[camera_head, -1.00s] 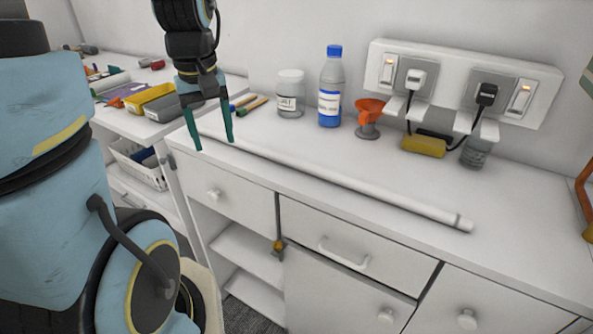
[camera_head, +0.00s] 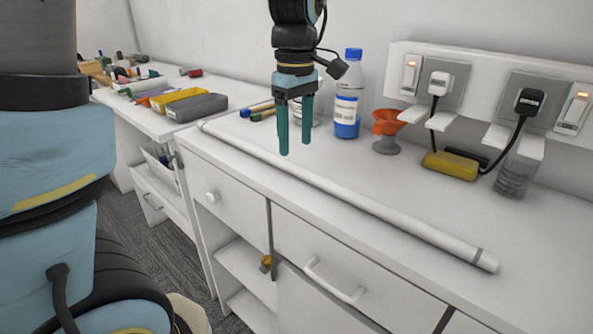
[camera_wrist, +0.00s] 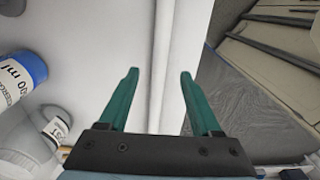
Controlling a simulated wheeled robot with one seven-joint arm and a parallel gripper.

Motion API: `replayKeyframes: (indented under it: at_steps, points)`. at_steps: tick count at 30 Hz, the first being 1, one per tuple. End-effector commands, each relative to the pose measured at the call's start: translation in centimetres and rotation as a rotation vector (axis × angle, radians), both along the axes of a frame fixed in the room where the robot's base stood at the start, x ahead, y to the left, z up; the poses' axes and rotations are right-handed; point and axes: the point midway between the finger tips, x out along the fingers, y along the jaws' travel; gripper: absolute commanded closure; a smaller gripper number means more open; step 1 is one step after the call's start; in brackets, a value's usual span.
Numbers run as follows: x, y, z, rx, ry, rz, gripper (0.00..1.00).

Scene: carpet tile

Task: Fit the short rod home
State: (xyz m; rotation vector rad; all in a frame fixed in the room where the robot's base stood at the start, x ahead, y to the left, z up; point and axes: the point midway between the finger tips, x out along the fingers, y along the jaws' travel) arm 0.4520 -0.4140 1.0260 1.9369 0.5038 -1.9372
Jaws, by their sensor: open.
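A long white rod (camera_head: 350,205) lies on the white counter (camera_head: 430,190), running from the back left to the front right. A thin grey band rings it near its right end. I cannot make out a separate short rod or a place that one fits into. My gripper (camera_head: 295,147) has two green fingers pointing down, apart and with nothing between them, over the counter near the rod's left half. In the wrist view the open fingers (camera_wrist: 159,72) are above the counter's front part; whether they are above or touching the rod is unclear.
A blue-capped bottle (camera_head: 347,95), an orange funnel (camera_head: 388,122), a yellow block (camera_head: 449,165) and a glass jar (camera_head: 516,175) stand at the back. Plugs and cords hang from the wall sockets. A cluttered side table (camera_head: 150,118) is at left. The counter's right front is clear.

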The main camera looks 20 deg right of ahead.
Motion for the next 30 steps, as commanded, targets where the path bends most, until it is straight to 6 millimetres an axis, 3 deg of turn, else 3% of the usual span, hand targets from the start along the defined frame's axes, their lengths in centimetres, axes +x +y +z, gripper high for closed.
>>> replayKeyframes:
  at_steps: [5, 15, 23, 30]
  points:
    - [-0.1, 0.0, -1.2, 0.000, 0.001, -0.001, 0.35]
    - [-0.3, -0.1, -5.5, 0.001, 0.002, 0.000, 0.35]
    - [-0.2, -0.1, -5.8, -0.001, 0.000, -0.001, 0.35]
    - [-0.2, -0.1, -5.8, -0.001, 0.000, -0.001, 0.61]
